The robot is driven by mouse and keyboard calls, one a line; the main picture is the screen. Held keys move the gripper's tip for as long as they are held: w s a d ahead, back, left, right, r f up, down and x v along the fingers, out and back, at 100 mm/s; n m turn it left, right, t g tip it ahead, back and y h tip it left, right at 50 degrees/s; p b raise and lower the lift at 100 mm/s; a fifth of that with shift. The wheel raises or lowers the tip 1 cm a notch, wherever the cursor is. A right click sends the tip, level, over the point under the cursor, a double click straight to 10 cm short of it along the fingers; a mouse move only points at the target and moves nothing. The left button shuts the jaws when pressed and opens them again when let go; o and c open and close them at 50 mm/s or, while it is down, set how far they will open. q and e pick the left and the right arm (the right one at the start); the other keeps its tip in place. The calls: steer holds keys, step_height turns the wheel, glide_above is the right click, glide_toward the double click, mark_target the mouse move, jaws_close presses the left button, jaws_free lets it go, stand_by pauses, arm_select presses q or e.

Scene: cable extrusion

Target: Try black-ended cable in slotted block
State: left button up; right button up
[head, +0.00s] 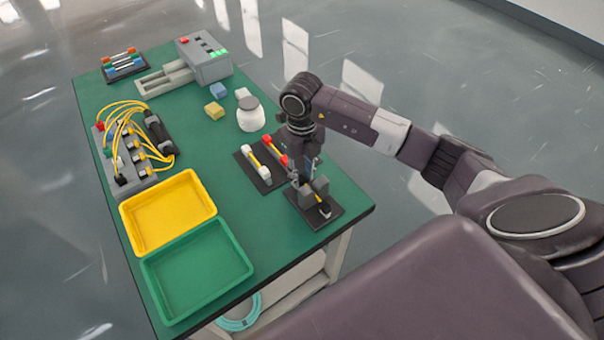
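The slotted block (306,194) is grey and stands on a black base plate (309,221) at the table's near right corner. A short yellow cable with a black end (325,211) shows at the block, its black end toward the near side. Whether it is seated in the slot is too small to tell. My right gripper (301,178) points down right at the block, close above or touching it. Its fingers are small and partly hidden, so I cannot tell whether they are open or shut on the cable. My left gripper is out of view.
Black plates with a white-ended cable (255,160) and a red-ended cable (274,150) lie beside the block. A yellow tray (168,244) and green tray (158,285) stand at front left. A cable panel (139,172), white jar (250,118) and grey machine (205,65) stand farther off.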

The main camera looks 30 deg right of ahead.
steer(key=shift+o, duration=1.1)
steer(key=shift+r, duration=0.2)
step_height(320, 180, up, 12)
steer(key=shift+f, duration=0.2)
